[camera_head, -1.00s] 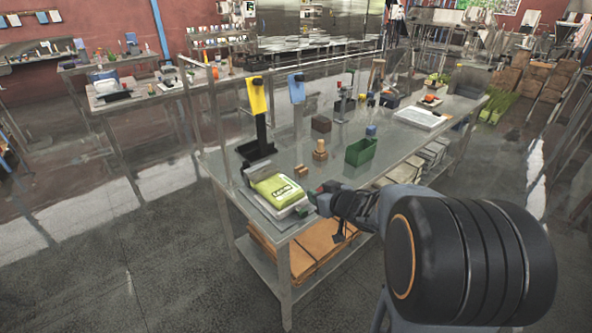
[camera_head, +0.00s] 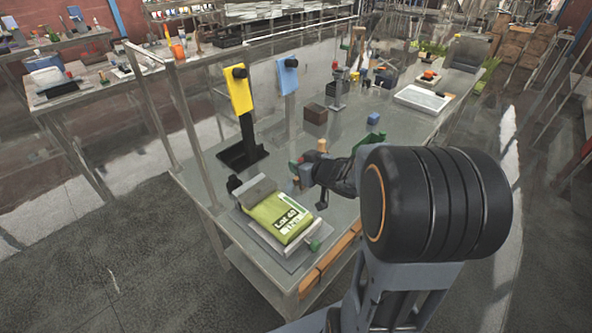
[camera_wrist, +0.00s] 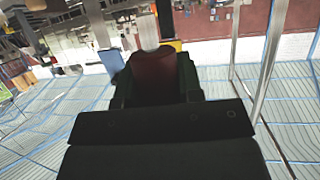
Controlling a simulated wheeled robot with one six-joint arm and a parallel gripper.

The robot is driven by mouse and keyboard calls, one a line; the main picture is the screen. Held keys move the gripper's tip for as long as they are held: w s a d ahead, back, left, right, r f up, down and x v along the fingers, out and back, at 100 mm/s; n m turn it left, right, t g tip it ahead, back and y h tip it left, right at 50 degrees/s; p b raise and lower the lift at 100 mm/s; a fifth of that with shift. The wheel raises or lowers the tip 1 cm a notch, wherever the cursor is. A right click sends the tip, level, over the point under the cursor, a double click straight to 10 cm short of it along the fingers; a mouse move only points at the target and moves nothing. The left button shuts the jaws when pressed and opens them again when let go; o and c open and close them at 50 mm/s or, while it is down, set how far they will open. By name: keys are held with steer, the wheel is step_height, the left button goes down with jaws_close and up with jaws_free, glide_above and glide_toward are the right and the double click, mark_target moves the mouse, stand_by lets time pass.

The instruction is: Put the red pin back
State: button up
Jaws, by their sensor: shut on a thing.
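My gripper (camera_head: 300,168) is over the near part of the workbench, to the right of the yellow upright stand. In the wrist view it is shut on a dark red piece (camera_wrist: 152,72), which I take for the red pin. A pale rounded end (camera_wrist: 149,32) shows beyond the red piece; I cannot tell whether it belongs to it. A green bag (camera_head: 277,217) with printed lettering lies on a flat grey device (camera_head: 281,251) at the bench's near end, with a green knob (camera_head: 314,244) at its side. No empty pin hole is clearly visible.
A yellow panel (camera_head: 238,90) on a black stand and a blue panel (camera_head: 288,76) rise behind my gripper. A wooden piece (camera_head: 322,145), a brown block (camera_head: 315,114) and a small blue block (camera_head: 373,118) stand close by. A frame post (camera_head: 190,120) edges the bench at left.

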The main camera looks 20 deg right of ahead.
steer(key=w+d+f, duration=0.1)
steer(key=w+f, duration=0.2)
steer(key=w, duration=0.1)
steer(key=w+d+f, duration=0.2)
steer(key=w+f, duration=0.1)
steer(key=w, duration=0.1)
steer(key=w+d+f+p, duration=0.1)
steer(key=w+d+f, duration=0.1)
steer(key=w+f, duration=0.1)
steer(key=shift+w, duration=0.6)
steer(key=shift+w+d+f+p, duration=0.15)
steer(key=shift+f+p, duration=0.1)
steer(key=shift+f, duration=0.55)
steer(key=shift+w+f+p, duration=0.15)
steer(key=shift+f+p, duration=0.1)
steer(key=shift+f, duration=0.85)
steer(key=shift+f+b, duration=0.3)
steer(key=shift+f, duration=0.05)
steer(key=shift+s+f, duration=0.15)
steer(key=shift+f, duration=0.05)
